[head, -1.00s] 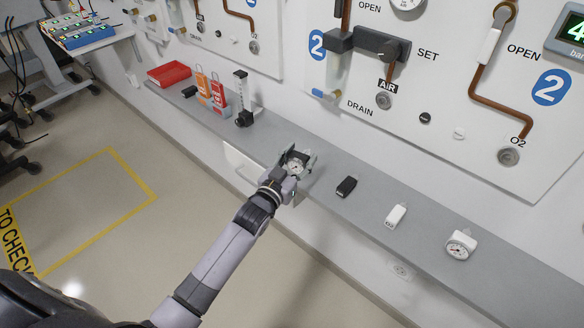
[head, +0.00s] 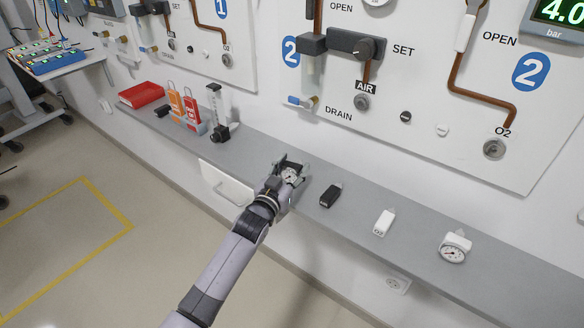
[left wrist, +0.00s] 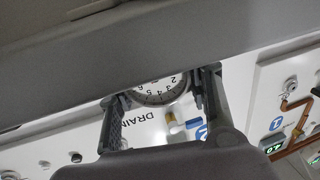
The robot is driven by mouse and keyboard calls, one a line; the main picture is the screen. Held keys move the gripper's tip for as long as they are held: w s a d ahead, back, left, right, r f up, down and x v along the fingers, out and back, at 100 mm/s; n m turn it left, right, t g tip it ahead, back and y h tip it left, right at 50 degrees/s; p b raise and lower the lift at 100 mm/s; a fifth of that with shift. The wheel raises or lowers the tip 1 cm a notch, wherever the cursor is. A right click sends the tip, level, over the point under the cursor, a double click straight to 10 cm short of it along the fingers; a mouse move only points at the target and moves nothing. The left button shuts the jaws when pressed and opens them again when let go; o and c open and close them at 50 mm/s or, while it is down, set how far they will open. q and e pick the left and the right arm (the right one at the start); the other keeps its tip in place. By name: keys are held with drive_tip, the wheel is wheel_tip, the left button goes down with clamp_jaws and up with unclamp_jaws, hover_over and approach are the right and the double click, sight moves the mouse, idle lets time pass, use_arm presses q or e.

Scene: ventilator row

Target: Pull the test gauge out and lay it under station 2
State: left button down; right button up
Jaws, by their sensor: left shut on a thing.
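My left gripper (head: 291,167) is shut on a round white-faced gauge (head: 289,176) at the shelf's front edge. In the left wrist view the gauge (left wrist: 158,91) sits between the two fingers, its numbered dial partly cut off by the shelf edge. I cannot tell whether the gauge touches the shelf. A second white gauge (head: 455,246) stands on the shelf at the right. The station 2 panel (head: 420,85) is on the wall above, with AIR and O2 outlets; both outlets are empty. My right gripper is not in view.
The grey shelf (head: 350,221) also holds a black block (head: 331,195) and a white block (head: 384,222) right of my gripper. To the left are a flow meter (head: 217,112), orange and red tags (head: 183,108) and a red tray (head: 141,94). Shelf between the blocks is clear.

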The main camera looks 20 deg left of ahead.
use_arm(q)
drive_tip(key=c, duration=0.7)
unclamp_jaws()
drive_tip(key=shift+c, duration=0.2)
drive_tip(key=shift+s, duration=0.15)
drive_tip(key=shift+s+f, duration=0.1)
drive_tip(key=shift+s, duration=0.2)
drive_tip(key=s+a, duration=0.1)
drive_tip(key=s, duration=1)
drive_tip(key=shift+a, duration=0.3)
